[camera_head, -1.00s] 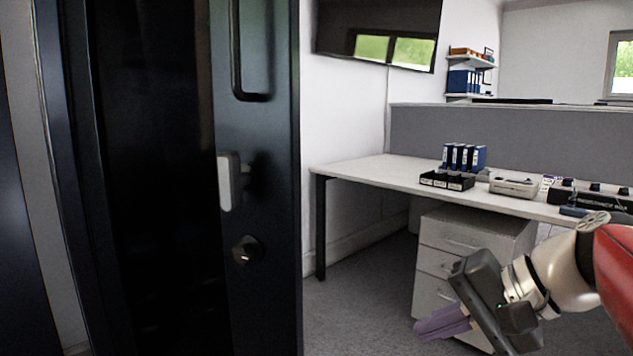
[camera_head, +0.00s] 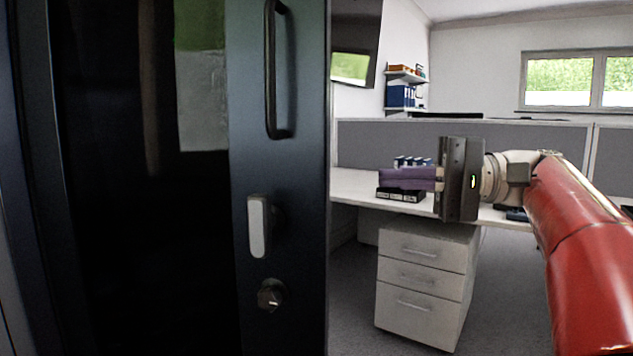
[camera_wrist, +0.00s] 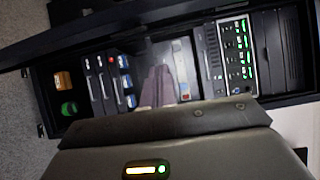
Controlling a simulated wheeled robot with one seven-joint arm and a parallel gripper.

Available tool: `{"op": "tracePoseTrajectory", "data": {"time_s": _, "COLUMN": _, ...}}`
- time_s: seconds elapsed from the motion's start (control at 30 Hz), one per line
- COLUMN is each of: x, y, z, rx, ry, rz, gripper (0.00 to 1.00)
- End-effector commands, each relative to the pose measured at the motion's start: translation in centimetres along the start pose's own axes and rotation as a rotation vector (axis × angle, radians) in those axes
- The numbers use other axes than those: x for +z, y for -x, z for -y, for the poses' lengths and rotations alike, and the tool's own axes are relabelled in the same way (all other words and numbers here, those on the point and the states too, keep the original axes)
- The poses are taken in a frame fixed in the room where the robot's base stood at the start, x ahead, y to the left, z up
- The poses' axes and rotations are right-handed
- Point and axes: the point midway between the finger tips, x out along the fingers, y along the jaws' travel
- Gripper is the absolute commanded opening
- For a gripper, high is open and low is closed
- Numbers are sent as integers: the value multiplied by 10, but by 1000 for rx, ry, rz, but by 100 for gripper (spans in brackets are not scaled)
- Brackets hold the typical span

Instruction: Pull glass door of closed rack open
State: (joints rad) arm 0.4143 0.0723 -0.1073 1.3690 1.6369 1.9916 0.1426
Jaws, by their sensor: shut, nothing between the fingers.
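The rack's glass door (camera_head: 135,210) fills the left of the head view, dark-framed, with a long black bar handle (camera_head: 271,80). A pale latch grip (camera_head: 258,228) and a round lock (camera_head: 270,295) sit below the handle. My gripper (camera_head: 383,179) is shut and empty, its purple fingers pointing left, right of the door's edge and apart from the handle in the picture. The wrist view shows the shut fingers (camera_wrist: 159,72) before the rack interior (camera_wrist: 190,60). A long dark panel (camera_wrist: 130,22) slants away from the rack frame there, apparently the door standing ajar.
Behind my gripper are a white desk (camera_head: 355,187), a drawer unit (camera_head: 420,285) and a grey partition (camera_head: 380,145). Carpet is open right of the drawers.

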Motion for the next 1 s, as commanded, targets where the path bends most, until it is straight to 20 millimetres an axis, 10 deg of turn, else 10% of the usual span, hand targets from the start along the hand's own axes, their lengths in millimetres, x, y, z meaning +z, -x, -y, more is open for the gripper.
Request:
{"op": "tracePoseTrajectory", "data": {"time_s": 0.57, "x": 1, "y": -90, "z": 0, "rx": 0, "ry": 0, "rz": 3, "gripper": 0}}
{"op": "tracePoseTrajectory", "data": {"time_s": 1.0, "x": 39, "y": -100, "z": 0, "rx": 0, "ry": 0, "rz": -2, "gripper": 0}}
